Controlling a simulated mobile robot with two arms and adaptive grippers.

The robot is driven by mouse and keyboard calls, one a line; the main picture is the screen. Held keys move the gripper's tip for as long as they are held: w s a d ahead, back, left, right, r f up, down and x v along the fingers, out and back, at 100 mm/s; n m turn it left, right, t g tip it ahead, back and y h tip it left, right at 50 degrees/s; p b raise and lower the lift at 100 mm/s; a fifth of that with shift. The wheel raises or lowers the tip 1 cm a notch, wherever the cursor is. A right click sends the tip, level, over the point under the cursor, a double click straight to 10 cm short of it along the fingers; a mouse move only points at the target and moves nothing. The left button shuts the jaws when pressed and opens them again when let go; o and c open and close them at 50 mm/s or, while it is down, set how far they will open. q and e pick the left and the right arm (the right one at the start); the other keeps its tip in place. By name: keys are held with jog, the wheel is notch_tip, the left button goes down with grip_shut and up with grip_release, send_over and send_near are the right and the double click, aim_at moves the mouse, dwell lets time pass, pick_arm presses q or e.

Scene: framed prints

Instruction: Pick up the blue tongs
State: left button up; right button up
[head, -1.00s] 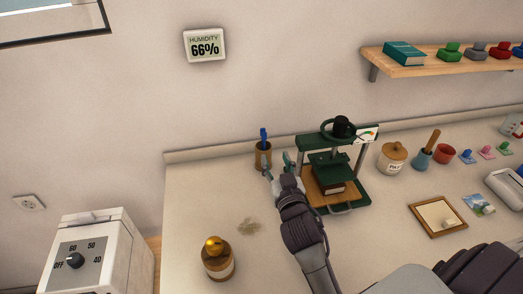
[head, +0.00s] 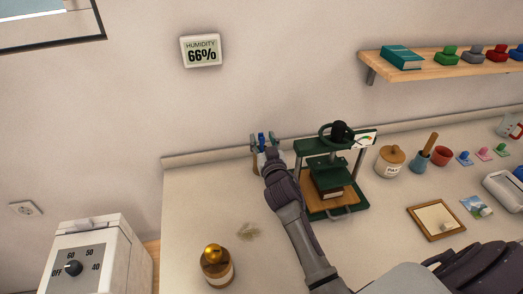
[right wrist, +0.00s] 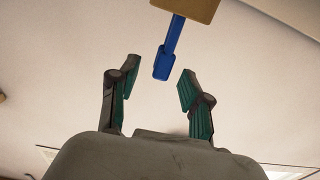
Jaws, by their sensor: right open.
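The blue tongs (head: 261,138) stand upright in a brown holder (head: 254,167) near the back wall, left of the green press. In the right wrist view the tongs (right wrist: 173,38) stick out of the holder (right wrist: 188,8), their blue end lying between my fingertips, with a gap on both sides. My right gripper (head: 267,143) is open at the holder, one finger on each side of the tongs. It also shows open and empty in the right wrist view (right wrist: 158,74). It hides part of the holder in the head view. My left gripper is not in view.
A green press (head: 325,172) stands close on the right of my right arm. A jar with a golden top (head: 216,268) stands at the front left. A lidded pot (head: 390,162) and a framed board (head: 435,220) lie further right. The counter's left part is mostly clear.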

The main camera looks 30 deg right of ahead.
jog(key=shift+x, duration=1.25)
jog(key=shift+s, duration=0.1)
jog(key=shift+c, duration=1.4)
grip_shut()
